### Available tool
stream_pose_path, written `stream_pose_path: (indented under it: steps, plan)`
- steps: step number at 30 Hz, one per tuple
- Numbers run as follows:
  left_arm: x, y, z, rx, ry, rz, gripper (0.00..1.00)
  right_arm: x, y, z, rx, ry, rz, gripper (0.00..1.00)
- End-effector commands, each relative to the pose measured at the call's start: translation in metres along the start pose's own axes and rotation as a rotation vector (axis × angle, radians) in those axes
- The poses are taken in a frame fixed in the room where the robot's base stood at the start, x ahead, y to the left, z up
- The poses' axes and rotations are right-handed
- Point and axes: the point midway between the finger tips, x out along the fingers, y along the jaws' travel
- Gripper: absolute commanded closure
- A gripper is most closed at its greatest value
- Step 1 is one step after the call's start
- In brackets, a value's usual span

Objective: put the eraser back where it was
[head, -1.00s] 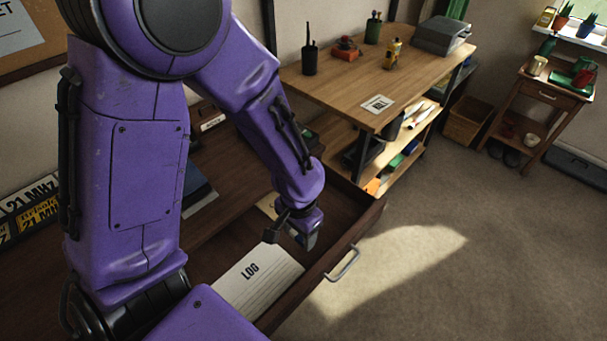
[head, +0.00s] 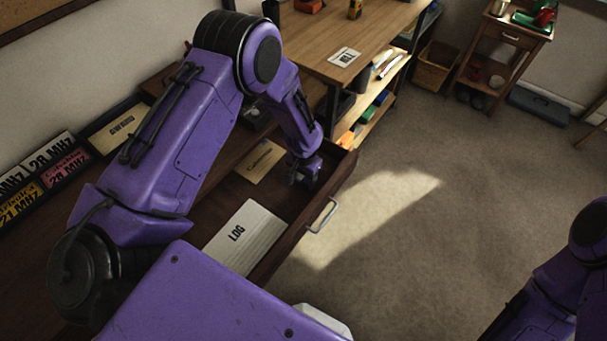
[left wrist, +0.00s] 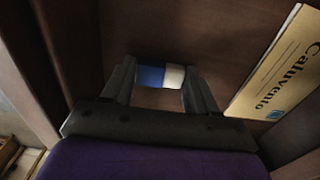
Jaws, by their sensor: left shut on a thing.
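The eraser (left wrist: 160,76), blue at one end and white at the other, sits between the two fingers of my left gripper (left wrist: 158,88) in the left wrist view. The gripper is shut on it, over the dark wooden floor of the open drawer. In the head view my left gripper (head: 304,180) is down inside the far right corner of the drawer (head: 288,238); the eraser is hidden there. I cannot tell whether the eraser touches the drawer floor. My right gripper is not in view; only part of my right arm shows at the lower right.
A tan Caluvento envelope (head: 261,161) lies in the drawer beside the gripper; it also shows in the left wrist view (left wrist: 285,75). A white LOG sheet (head: 245,237) lies nearer. The drawer walls stand close around the gripper. A wooden shelf desk (head: 340,35) stands behind.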

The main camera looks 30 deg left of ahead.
Motion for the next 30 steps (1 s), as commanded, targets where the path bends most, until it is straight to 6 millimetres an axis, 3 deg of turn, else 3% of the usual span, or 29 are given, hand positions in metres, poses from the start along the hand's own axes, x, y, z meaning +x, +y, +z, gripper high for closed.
stream_pose_path:
  steps: [9,10,12,23,30]
  plan:
    - [0.005,0.000,0.000,0.001,0.000,0.000,0.66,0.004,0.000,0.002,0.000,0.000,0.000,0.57]
    - [0.004,0.000,0.000,0.001,0.000,0.000,0.32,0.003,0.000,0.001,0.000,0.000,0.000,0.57]
    - [0.003,0.000,0.000,0.001,0.000,0.000,0.16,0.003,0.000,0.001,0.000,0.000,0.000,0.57]
    - [-0.006,0.000,-0.001,0.001,0.002,-0.001,0.16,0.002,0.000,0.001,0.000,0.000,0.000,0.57]
    - [-0.063,0.000,-0.002,0.000,0.006,-0.001,0.16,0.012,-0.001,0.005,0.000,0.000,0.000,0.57]
